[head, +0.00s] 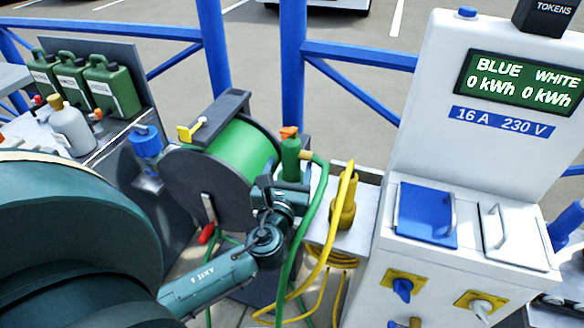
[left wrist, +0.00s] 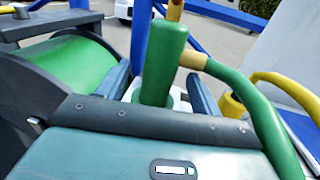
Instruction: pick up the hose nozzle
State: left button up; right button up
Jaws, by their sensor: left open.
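The hose nozzle (head: 290,158) is a green upright cylinder with an orange top, just right of the hose reel in the head view. A green hose (head: 316,205) joins its side through a tan fitting and hangs down in a loop. In the left wrist view the nozzle (left wrist: 164,62) stands between the two fingers, and the hose (left wrist: 245,105) bends off to the right. My left gripper (head: 286,186) is open around the nozzle's lower part; the left wrist view shows the gripper (left wrist: 163,92) with space by the fingers. Whether a finger touches is unclear. My right gripper is not in view.
The green hose reel (head: 243,150) is close on the left. A yellow cable (head: 325,235) with a yellow plug (head: 344,205) hangs close on the right. The white power pedestal (head: 400,265) stands farther right. Blue railings (head: 292,60) stand behind; green canisters (head: 110,85) are at left.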

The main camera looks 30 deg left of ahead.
pick_arm(q)
jog(key=x, duration=0.5)
jog(key=shift+w, duration=0.15)
jog(key=shift+c, duration=0.2)
jog(key=c, duration=1.3)
